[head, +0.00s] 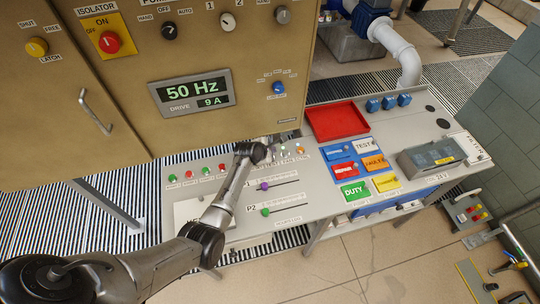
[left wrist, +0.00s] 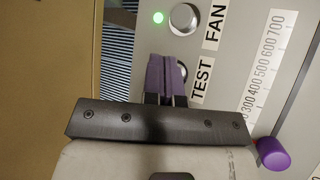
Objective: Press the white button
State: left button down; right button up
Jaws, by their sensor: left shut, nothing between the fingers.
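My left gripper (head: 268,141) reaches over the back of the grey desk panel. In the left wrist view its purple fingers (left wrist: 165,78) are shut with nothing between them. They lie over a round button beside the label TEST, and only a pale edge of that button (left wrist: 184,70) shows. I cannot tell whether the fingers touch it. Another round, whitish-silver button (left wrist: 184,18) is in full view beside the label FAN, with a lit green lamp next to it. Which of these is the white button is not clear. My right gripper is not in view.
A purple slider knob (left wrist: 273,154) is close to the gripper's right side. The brown cabinet (head: 215,50) rises behind the desk. A red tray (head: 337,121) and several coloured plates are to the right. Several small buttons (head: 205,172) line the desk's left part.

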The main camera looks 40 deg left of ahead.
pick_arm(q)
jog(key=shift+f, duration=0.15)
jog(key=shift+f, duration=0.25)
jog(key=shift+f, duration=0.25)
dwell(0.6)
jog(key=shift+f, duration=0.25)
dwell(0.3)
jog(key=shift+r, duration=0.1)
jog(key=shift+r+p, duration=0.7)
jog(key=shift+r, duration=0.15)
